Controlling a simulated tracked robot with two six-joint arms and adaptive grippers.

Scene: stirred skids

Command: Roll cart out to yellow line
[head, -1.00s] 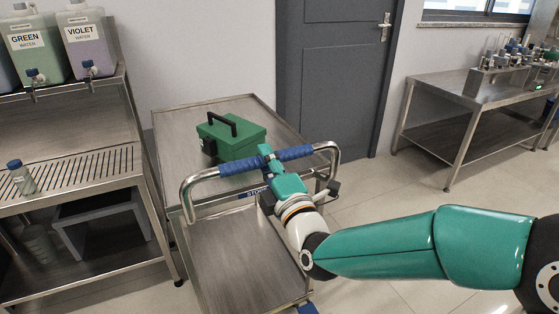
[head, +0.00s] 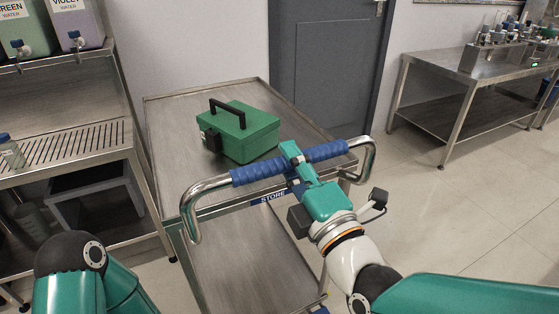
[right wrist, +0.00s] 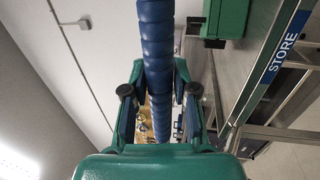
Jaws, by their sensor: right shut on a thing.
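The cart is a steel two-deck trolley; its top deck (head: 180,140) shows in the middle of the head view beside the left bench. Its bent steel handle has a blue ribbed grip (head: 258,171), which also crosses the right wrist view (right wrist: 157,60). My right gripper (head: 297,160) is shut around the middle of this grip. A blue STORE label (head: 272,196) is on the near edge. A green toolbox (head: 245,135) with a black handle sits on the top deck. My left arm shows at lower left, but its gripper is outside the view. No yellow line shows.
A steel bench (head: 70,150) with water containers (head: 78,28) stands close along the cart's left side. A grey door (head: 335,75) is behind the cart. Another steel table (head: 440,85) with equipment stands at right. Tiled floor (head: 440,215) is clear between cart and table.

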